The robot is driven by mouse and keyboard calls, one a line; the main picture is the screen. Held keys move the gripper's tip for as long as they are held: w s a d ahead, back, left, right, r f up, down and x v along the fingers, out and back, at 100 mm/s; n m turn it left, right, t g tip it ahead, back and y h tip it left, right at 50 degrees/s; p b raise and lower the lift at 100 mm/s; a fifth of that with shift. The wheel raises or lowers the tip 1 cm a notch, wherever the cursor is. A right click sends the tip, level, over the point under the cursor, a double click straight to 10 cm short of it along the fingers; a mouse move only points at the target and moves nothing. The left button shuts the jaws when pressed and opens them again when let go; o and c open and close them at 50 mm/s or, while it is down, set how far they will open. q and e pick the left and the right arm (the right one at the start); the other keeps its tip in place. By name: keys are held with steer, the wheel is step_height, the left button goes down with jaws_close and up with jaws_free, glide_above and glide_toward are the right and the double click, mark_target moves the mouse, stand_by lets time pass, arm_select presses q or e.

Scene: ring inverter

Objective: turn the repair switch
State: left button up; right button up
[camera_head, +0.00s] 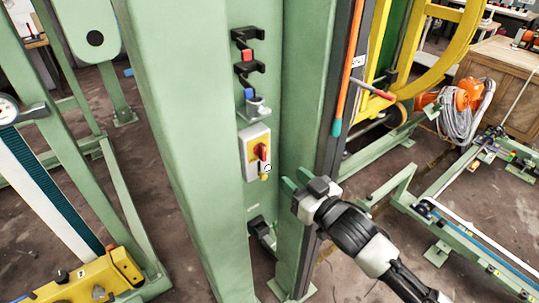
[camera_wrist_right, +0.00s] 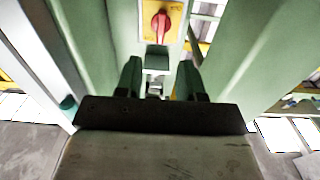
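The repair switch (camera_head: 262,151) is a red rotary knob on a yellow plate in a pale box, mounted on the green column. A padlock-like piece (camera_head: 266,170) hangs at its lower edge. In the right wrist view the red knob (camera_wrist_right: 160,25) is at the top centre, beyond the fingers, with its handle roughly upright. My right gripper (camera_head: 291,182) is to the lower right of the switch, apart from it. Its two green fingers (camera_wrist_right: 159,82) are spread with nothing clearly held between them. My left gripper is not in view.
Above the switch, black brackets (camera_head: 247,68) and red and blue parts stick out of the green column (camera_head: 185,130). Another black fitting (camera_head: 263,232) sits below. A green post with an orange and teal strip (camera_head: 345,75) stands to the right, close to my right arm.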

mark_target(265, 155)
steer(key=p+x, duration=0.1)
steer(key=x, duration=0.7)
steer(key=shift+w+a+r+p, duration=0.1)
steer(key=shift+w+a+p, duration=0.1)
steer(key=shift+a+p, duration=0.1)
steer(key=shift+w+a, duration=0.4)
steer(key=shift+w, duration=0.1)
steer(key=shift+w+a, duration=0.1)
steer(key=shift+w, duration=0.1)
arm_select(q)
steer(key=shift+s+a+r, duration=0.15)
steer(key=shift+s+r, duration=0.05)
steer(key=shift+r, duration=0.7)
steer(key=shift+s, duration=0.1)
arm_select(e)
jaws_close()
